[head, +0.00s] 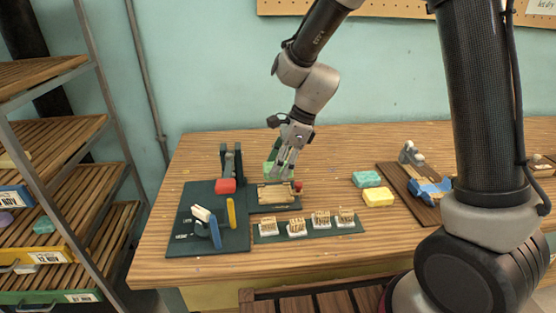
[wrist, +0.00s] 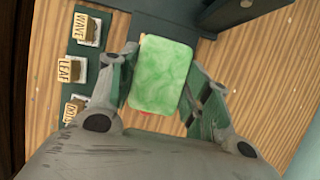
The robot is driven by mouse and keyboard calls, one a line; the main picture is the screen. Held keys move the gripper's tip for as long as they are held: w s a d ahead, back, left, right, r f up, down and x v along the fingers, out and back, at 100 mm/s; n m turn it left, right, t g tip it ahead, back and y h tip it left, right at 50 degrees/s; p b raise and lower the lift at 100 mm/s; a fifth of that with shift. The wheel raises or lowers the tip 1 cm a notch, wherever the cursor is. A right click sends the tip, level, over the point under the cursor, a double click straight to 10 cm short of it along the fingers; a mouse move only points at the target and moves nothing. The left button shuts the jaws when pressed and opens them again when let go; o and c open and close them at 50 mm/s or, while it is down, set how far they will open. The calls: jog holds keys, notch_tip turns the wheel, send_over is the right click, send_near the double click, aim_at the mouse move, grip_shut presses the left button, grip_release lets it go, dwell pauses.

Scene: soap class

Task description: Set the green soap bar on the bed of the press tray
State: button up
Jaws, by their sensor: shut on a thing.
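The green soap bar (wrist: 161,75) is marbled and sits between the two fingers of my gripper (wrist: 160,95) in the wrist view. My gripper (head: 286,165) is shut on it and holds it over the work table in the head view, where a green part of the bar (head: 270,168) shows beside the fingers. The press tray (head: 275,194), with a slatted wooden bed, lies just below my gripper. The bed looks empty of soap. The gap between bar and bed cannot be judged well. In the wrist view the bar hides what lies under it.
A dark mat (head: 190,242) carries blue and yellow tools. Several stamps (head: 296,227) line a strip in front. A teal bar (head: 367,179) and a yellow bar (head: 378,197) lie right.

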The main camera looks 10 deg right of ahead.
aim_at(272, 193)
jog(key=shift+a+f, duration=0.15)
jog(key=shift+a, duration=0.15)
jog(key=shift+a+f, duration=0.1)
jog(key=shift+f, duration=2.7)
jog(key=shift+f, duration=0.55)
jog(key=o, duration=1.5)
jog(key=shift+o, duration=0.2)
jog(key=shift+r, duration=3)
